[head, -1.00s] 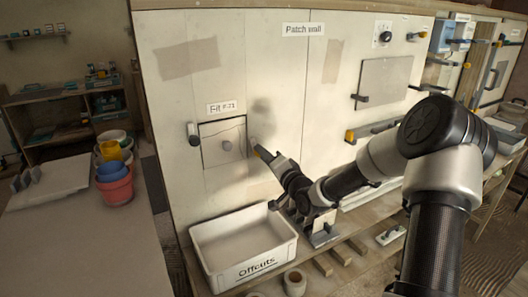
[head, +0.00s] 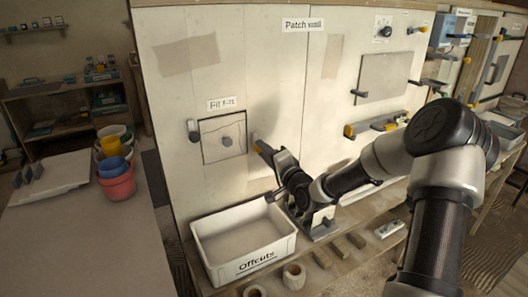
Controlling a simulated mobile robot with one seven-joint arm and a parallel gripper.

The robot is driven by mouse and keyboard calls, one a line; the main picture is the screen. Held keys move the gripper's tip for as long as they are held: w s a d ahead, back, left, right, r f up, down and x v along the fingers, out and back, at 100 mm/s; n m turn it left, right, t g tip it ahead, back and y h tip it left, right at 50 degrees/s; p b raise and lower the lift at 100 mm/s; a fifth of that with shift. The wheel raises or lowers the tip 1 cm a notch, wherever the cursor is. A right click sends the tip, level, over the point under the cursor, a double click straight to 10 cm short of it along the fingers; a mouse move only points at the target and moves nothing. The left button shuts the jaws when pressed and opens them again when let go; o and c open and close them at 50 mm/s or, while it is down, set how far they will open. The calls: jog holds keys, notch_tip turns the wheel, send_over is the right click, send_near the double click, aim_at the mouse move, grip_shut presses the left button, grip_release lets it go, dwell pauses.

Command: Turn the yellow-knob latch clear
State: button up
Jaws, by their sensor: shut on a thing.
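The fill panel (head: 210,150), a pale square with a round grey knob (head: 227,141), sits in the patch wall at left. A dark latch with a pale end (head: 193,130) stands upright at its left edge. At its right edge is the yellow-knob latch (head: 257,148), its yellow part small and mostly hidden by my gripper. My gripper (head: 264,151) reaches in from the lower right and is shut on this latch at the wall. The exact finger contact and the latch's angle are too small to tell.
A white Offcuts bin (head: 245,266) stands on the bench below the panel. Another yellow-ended fitting (head: 349,132) and a grey panel (head: 384,79) are on the wall to the right. Stacked pots (head: 116,180) stand on the left table.

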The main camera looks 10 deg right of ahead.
jog(key=o, duration=1)
jog(key=shift+o, duration=0.2)
jog(key=p+v, duration=0.1)
jog(key=v, duration=1.6)
jog(key=shift+s+p, duration=0.2)
jog(key=shift+p, duration=0.1)
